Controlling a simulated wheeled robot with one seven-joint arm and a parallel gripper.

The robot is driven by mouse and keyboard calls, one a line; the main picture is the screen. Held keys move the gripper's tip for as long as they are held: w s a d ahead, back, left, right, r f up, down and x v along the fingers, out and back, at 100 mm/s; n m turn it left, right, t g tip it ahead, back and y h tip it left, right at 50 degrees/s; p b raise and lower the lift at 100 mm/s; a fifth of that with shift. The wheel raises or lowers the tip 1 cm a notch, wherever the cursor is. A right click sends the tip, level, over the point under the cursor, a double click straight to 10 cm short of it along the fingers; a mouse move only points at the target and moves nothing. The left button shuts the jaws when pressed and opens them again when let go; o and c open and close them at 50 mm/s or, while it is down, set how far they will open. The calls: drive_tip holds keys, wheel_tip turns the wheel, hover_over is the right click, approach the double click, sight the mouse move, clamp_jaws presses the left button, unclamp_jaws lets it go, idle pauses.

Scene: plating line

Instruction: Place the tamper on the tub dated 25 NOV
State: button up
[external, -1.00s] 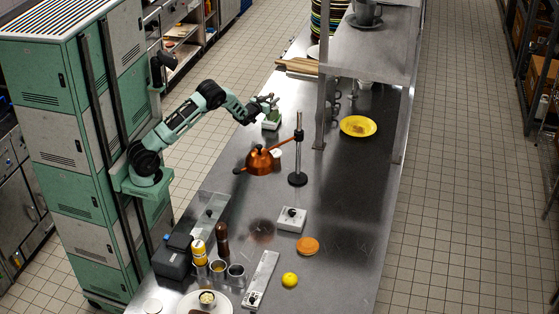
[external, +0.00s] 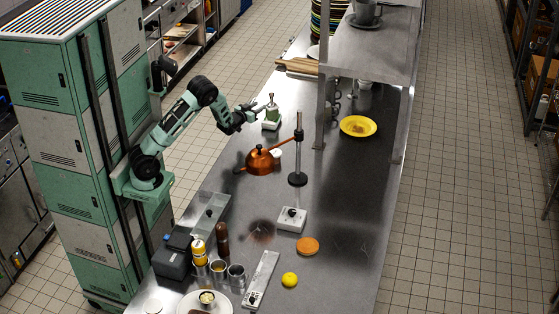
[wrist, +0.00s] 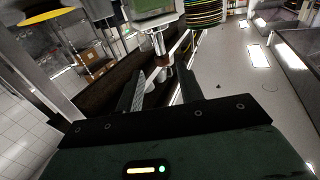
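My gripper (external: 262,107) is at the left of a white-and-green tub (external: 270,125) on the steel counter. A metal tamper (external: 271,101) stands upright on this tub, by its look. In the wrist view, the tub (wrist: 153,18) is at the top and the tamper (wrist: 160,48), with a brown band, points down the picture from it. The two fingers (wrist: 158,92) are spread, with no thing visibly clamped between them. The tamper lies beyond the fingertips, apart from them as far as I can tell. No date on the tub is readable.
A steel shelf (external: 372,45) rises behind right, with a yellow plate (external: 358,126) beneath.

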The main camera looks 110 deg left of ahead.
drive_tip(key=shift+v, duration=0.8)
drive_tip(key=s+d+f+m+g+h, duration=0.15)
drive_tip(key=d+h, duration=0.45)
drive_tip(key=d, duration=0.7)
drive_tip(key=s+d+f+m+g+h, duration=0.1)
drive_tip(key=s+d+m+g+h, duration=0.15)
drive_tip(key=d+h, duration=0.75)
drive_tip(key=s+d+g, duration=0.1)
drive_tip(key=s+d, duration=0.3)
drive_tip(key=d, duration=0.4)
drive_tip(key=s+d+m+g, duration=0.1)
drive_tip(key=s+d+g, duration=0.1)
drive_tip(key=s+d, duration=0.2)
drive_tip(key=d, duration=0.3)
drive_tip(key=shift+s+d+m, duration=0.15)
drive_tip(key=shift+d+m, duration=0.15)
drive_tip(key=shift+d, duration=0.1)
